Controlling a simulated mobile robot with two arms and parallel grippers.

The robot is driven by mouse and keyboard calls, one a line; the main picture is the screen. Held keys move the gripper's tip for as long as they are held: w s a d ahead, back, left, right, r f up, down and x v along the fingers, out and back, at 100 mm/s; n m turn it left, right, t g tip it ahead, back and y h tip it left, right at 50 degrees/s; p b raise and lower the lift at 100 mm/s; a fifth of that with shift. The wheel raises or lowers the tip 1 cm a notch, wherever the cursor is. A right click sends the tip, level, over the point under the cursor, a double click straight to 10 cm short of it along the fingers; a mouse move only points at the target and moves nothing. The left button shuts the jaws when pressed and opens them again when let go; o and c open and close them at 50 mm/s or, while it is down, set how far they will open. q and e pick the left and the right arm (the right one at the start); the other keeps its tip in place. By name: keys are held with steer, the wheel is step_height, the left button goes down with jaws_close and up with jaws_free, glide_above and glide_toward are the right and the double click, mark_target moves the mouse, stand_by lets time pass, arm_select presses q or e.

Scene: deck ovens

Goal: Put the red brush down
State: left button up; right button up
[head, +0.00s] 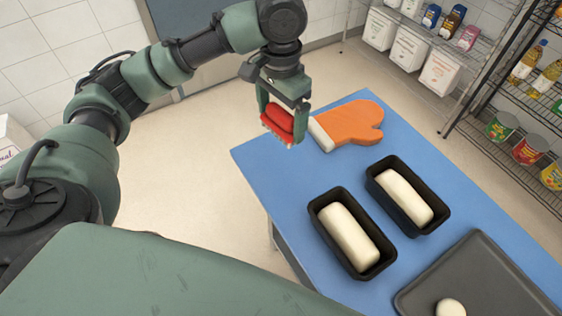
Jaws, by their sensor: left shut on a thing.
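The red brush (279,120) is in my left gripper (284,112), which is shut on it. The brush has a red back and pale bristles pointing down. In the head view the gripper shows near the far left corner of the blue table (262,169), just left of the orange oven mitt. I cannot tell exactly how high the brush is, but it appears to be held in the air. My right gripper is not in view.
An orange oven mitt (350,124) with a white cuff lies at the table's far end. Two black loaf tins (318,206) (441,208) hold pale dough. A dark tray (480,268) with a dough ball lies at the near right. Wire shelves (484,42) stand behind. Blue surface is free left of the tins.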

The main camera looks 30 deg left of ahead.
arm_select(q)
steer(key=w, duration=0.1)
steer(key=w+a+r+m, duration=0.1)
steer(key=shift+w+a+r+m, duration=0.25)
steer(key=shift+w+a+m, duration=0.15)
steer(key=shift+w+a, duration=0.1)
step_height(320, 180, down, 20)
steer(key=shift+r+p, duration=0.1)
steer(key=shift+p, duration=1.1)
steer(key=o, duration=1.2)
